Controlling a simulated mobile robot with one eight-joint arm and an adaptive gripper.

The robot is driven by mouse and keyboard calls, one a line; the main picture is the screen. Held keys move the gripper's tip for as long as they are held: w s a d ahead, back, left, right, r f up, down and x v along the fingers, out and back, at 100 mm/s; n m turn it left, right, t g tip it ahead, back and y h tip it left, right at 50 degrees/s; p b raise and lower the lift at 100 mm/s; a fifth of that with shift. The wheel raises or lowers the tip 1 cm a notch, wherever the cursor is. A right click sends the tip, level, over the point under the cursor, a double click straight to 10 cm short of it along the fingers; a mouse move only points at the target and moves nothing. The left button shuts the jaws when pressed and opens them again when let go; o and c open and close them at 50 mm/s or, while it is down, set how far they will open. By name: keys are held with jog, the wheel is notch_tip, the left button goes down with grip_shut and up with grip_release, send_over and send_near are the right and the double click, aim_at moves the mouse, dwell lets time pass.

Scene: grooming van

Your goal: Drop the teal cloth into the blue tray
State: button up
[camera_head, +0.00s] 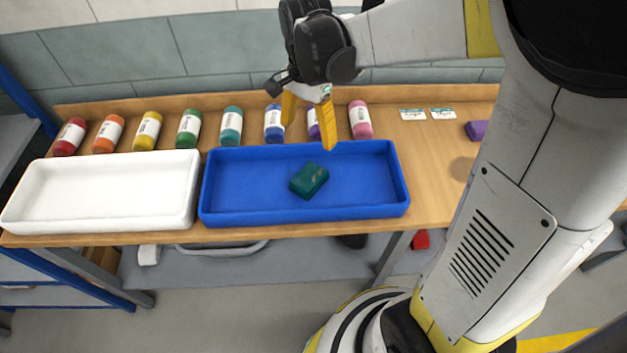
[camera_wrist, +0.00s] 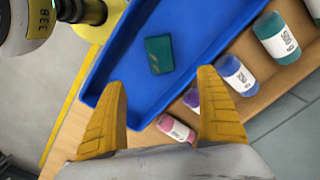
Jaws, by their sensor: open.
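The teal cloth (camera_head: 309,179), a small folded block, lies on the floor of the blue tray (camera_head: 385,208), right of the tray's middle. The wrist view also shows the teal cloth (camera_wrist: 159,54) inside the blue tray (camera_wrist: 113,103), apart from my fingers. My gripper (camera_head: 308,122) has yellow fingers spread open with nothing between them. It hangs above the tray's back edge, up and behind the cloth. In the wrist view my gripper's two fingers (camera_wrist: 163,95) stand wide apart.
A white tray (camera_head: 100,222) stands left of the blue one. A row of coloured bottles, including a red bottle (camera_head: 70,137) and a pink bottle (camera_head: 360,120), lines the back of the wooden table (camera_head: 435,165). Two small cards and a purple block (camera_head: 476,130) lie at right.

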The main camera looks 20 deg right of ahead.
notch_tip(320, 180, up, 4)
jog(key=shift+r, duration=0.25)
jog(key=s+f+n+t+b, duration=0.3)
jog(key=s+n+t+b, duration=0.2)
jog(key=s+n, duration=0.6)
jog(key=shift+s+f+n+t, duration=0.4)
jog(key=shift+s+t, duration=0.4)
jog(key=shift+t, duration=0.3)
